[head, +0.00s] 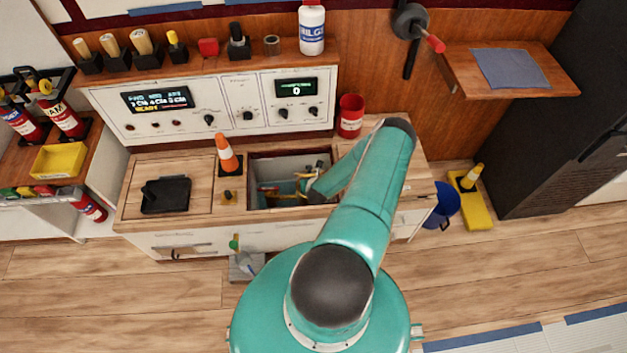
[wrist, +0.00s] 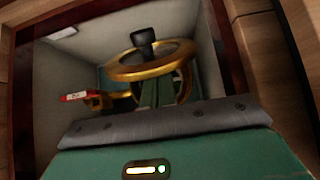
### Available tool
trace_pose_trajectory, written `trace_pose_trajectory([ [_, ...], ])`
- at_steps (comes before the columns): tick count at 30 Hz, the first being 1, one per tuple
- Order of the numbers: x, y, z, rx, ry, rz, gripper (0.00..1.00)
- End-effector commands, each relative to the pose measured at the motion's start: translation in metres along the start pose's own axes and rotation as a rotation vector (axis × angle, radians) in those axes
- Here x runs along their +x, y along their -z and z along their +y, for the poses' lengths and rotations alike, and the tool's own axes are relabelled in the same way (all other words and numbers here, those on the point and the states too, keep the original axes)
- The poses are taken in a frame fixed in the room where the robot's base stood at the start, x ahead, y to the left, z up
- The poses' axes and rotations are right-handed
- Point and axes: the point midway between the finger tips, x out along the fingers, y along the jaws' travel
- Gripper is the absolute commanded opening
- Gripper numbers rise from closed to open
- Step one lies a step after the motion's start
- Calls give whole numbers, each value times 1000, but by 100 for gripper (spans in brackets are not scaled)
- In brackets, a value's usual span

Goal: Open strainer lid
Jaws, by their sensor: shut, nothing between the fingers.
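The strainer shows in the wrist view as a round brass-rimmed lid (wrist: 118,70) with a black knob (wrist: 143,38) on top. It sits inside an open, pale-walled recess. More curved brass shows below the rim, and a red-tagged brass fitting (wrist: 97,98) lies to its left. My gripper (wrist: 160,86) is shut and empty, its teal fingers just below the lid's near rim. I cannot tell whether they touch it. In the head view my gripper (head: 313,186) reaches into the recess, and my arm hides part of it.
The wooden counter (head: 183,214) surrounds the recess. An orange cone (head: 227,155) stands at its left edge, with a black tray (head: 166,194) farther left. A red cup (head: 350,116) stands behind, near my arm. A control panel (head: 220,112) rises behind the counter.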

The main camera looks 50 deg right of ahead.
Motion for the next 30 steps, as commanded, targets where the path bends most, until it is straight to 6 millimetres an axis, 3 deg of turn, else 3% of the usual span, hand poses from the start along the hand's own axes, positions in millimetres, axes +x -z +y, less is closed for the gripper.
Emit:
trace_pose_trajectory([
  [12, 1, -21, 0, 0, 0, 29, 0],
  [25, 8, -54, 1, -6, 0, 274, 0],
  [30, 11, -59, 0, 0, 0, 274, 0],
])
